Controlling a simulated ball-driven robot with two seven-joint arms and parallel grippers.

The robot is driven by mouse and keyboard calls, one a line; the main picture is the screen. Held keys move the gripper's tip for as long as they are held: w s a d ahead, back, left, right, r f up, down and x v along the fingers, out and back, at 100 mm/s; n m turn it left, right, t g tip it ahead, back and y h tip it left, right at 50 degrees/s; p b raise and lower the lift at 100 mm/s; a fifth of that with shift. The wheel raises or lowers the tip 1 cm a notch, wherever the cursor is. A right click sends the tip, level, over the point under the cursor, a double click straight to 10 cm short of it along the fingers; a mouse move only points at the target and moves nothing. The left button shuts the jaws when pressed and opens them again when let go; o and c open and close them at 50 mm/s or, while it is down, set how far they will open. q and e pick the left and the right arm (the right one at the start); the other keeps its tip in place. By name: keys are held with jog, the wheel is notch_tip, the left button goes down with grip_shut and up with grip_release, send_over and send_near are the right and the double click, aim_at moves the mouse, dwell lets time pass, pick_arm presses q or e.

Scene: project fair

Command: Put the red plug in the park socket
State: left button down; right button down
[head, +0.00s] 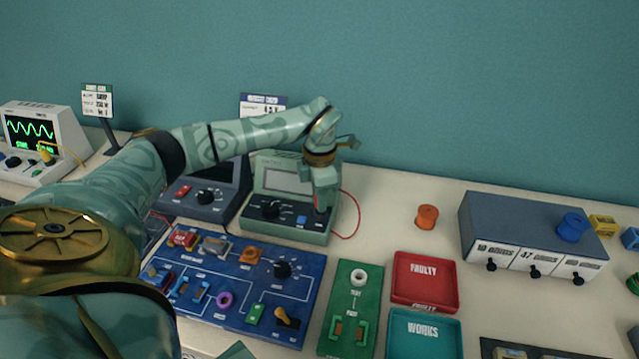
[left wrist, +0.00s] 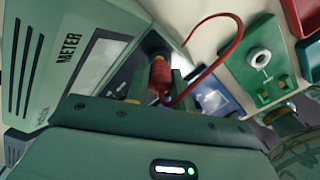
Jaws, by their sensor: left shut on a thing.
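The red plug (left wrist: 160,78) is between the fingers of my left gripper (left wrist: 160,92), which is shut on it; a red wire curves away from it. In the head view my left gripper (head: 321,204) points down over the right end of the green meter's front panel (head: 285,233), and a bit of the red plug (head: 319,210) shows beneath it. In the left wrist view the meter (left wrist: 75,65) lies beside the plug. A dark round part shows just beyond the plug. I cannot tell whether the plug is in a socket, and no park label is readable.
A blue circuit board (head: 225,325) lies in front of the meter. A green board (head: 343,275) with a white ring, a red tray (head: 425,307) and a teal tray (head: 425,350) are to the right. An orange spool (head: 427,216) and a grey box (head: 520,218) stand farther right.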

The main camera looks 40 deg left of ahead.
pick_arm(q)
jog(key=shift+f+b, duration=0.3)
jog(key=shift+f, duration=0.6)
dwell(0.6)
jog(key=c, duration=0.6)
grip_release()
jog(key=shift+c, duration=0.2)
notch_tip(320, 180, up, 8)
jog(key=p, duration=0.7)
jog(key=shift+p, duration=0.4)
